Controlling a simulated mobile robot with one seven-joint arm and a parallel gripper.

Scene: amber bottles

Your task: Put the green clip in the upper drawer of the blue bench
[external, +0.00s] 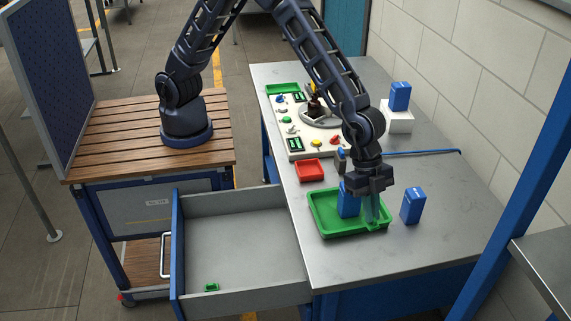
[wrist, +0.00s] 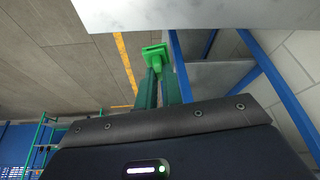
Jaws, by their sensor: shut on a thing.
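My gripper (external: 372,222) points down over the front right part of the green tray (external: 329,232) on the steel-topped bench. In the wrist view, its fingers (wrist: 160,85) are closed on a small bright green piece (wrist: 155,55), which looks like the green clip. The tray's green makes this piece hard to pick out in the external view. An open grey drawer (external: 240,235) sticks out from the bench's left side. A small green piece (external: 211,287) lies on its floor near the front corner.
A blue box (external: 348,201) stands in the tray beside my fingers, and another blue box (external: 412,206) stands right of it. A red tray (external: 310,170) and a white board (external: 294,139) with small parts lie farther back. The bench's front surface is clear.

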